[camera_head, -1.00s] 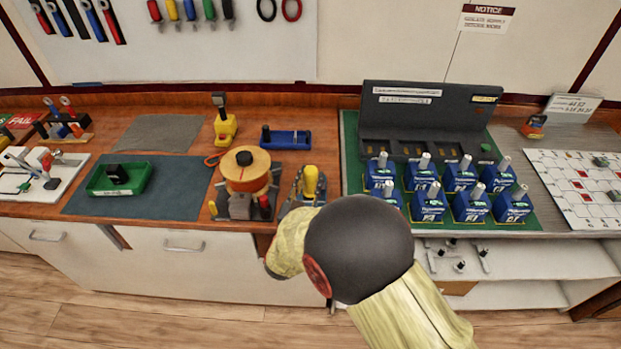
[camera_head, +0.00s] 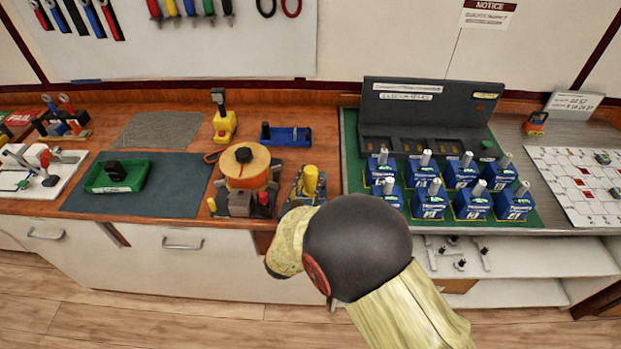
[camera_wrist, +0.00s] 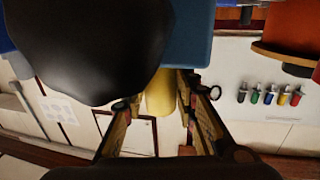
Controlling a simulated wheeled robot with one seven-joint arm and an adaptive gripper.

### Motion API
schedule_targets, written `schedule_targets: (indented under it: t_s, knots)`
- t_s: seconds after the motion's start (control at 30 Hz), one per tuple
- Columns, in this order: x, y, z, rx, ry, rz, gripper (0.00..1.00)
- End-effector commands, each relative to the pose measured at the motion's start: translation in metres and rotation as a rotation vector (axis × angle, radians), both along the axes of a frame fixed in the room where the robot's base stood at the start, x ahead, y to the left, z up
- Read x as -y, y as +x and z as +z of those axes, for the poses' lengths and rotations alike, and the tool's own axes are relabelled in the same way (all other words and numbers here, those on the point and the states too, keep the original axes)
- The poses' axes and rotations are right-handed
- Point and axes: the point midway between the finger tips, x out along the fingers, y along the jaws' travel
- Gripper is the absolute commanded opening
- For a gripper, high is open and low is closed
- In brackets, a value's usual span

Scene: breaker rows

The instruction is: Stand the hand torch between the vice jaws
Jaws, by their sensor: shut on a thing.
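A yellow, round-topped cylinder (camera_head: 311,180), which I take to be the hand torch, stands upright near the bench's front edge in the head view. The wrist view shows a yellow cylinder (camera_wrist: 160,100) between the two fingers of my gripper (camera_wrist: 163,92), which is shut on it. Dark grey parts surround its lower end in the head view, and I cannot tell which are fingers and which are vice. In the wrist view a large black shape (camera_wrist: 95,50) and a blue-grey block (camera_wrist: 192,40) hide its other end. Whether it sits between vice jaws cannot be seen.
An orange spool (camera_head: 246,172) stands close left of the torch, with a grey block (camera_head: 239,204) before it. A blue holder (camera_head: 287,137) lies behind. Blue breakers (camera_head: 430,200) stand in rows to the right. The dark mat (camera_head: 185,190) has clear room at left.

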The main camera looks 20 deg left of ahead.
Motion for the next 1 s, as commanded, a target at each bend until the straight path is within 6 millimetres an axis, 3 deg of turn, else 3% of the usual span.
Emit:
schedule_targets:
  t_s: [0.8,0.83,1.0]
  knots:
    - [0.0,0.0,-0.012,0.001,0.001,0.0,0.0]
    - [0.0,0.0,-0.012,0.001,0.001,0.0,0.3]
    - [0.0,0.0,-0.012,0.001,0.001,0.0,0.39]
